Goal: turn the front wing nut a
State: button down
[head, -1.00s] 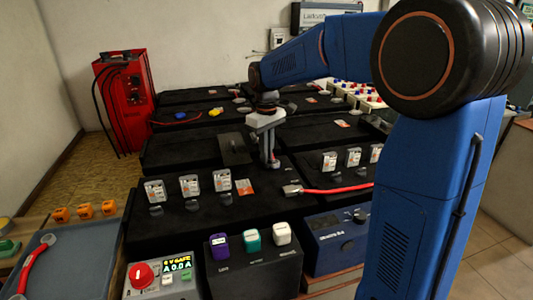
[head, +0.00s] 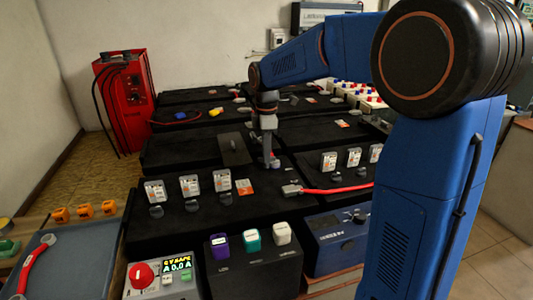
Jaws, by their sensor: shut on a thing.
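My gripper (head: 269,160) points straight down over the black battery tops near the middle of the head view. Its fingers are shut at a small grey post-like piece, which I take to be the front wing nut a (head: 273,164). The fingers hide most of the wing nut, so its shape and angle do not show. The fingers are seen nearly edge-on.
A red cable with a grey lug (head: 335,189) lies just right of my gripper. Several small grey-white boxes stand left (head: 190,184) and right (head: 353,156). Purple, teal and white pieces (head: 252,240) stand in front.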

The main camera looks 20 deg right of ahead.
jog(key=shift+n, duration=0.8)
jog(key=c, duration=1.8)
grip_release()
jog(key=shift+c, duration=0.2)
jog(key=shift+r, duration=0.1)
notch_tip(320, 180, up, 17)
jog(key=shift+r, duration=0.1)
